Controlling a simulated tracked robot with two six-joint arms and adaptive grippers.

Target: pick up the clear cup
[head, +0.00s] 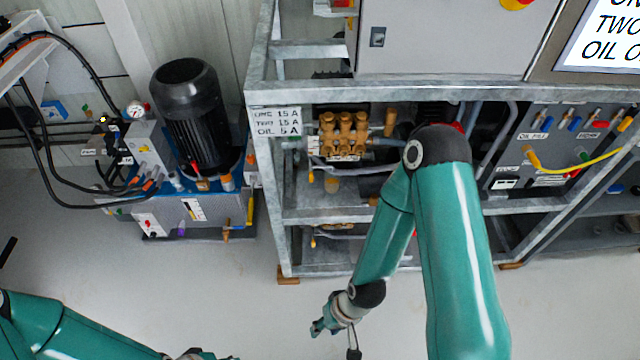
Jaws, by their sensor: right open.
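I cannot make out a clear cup anywhere in the head view. My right gripper (335,338) hangs low at the bottom middle, over the pale floor in front of the metal frame. Its jaws are open, with one teal finger to the left and a dark finger pointing down, and nothing shows between them. My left arm comes in at the bottom left. Only the top edge of my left gripper (208,354) shows at the bottom border, so its jaws are hidden.
A galvanised frame (268,130) carries a brass triplex pump (343,135) and a grey hose panel (550,150). A black motor (188,105) stands on a blue power unit (190,212) at the left. The pale floor (150,285) between is clear.

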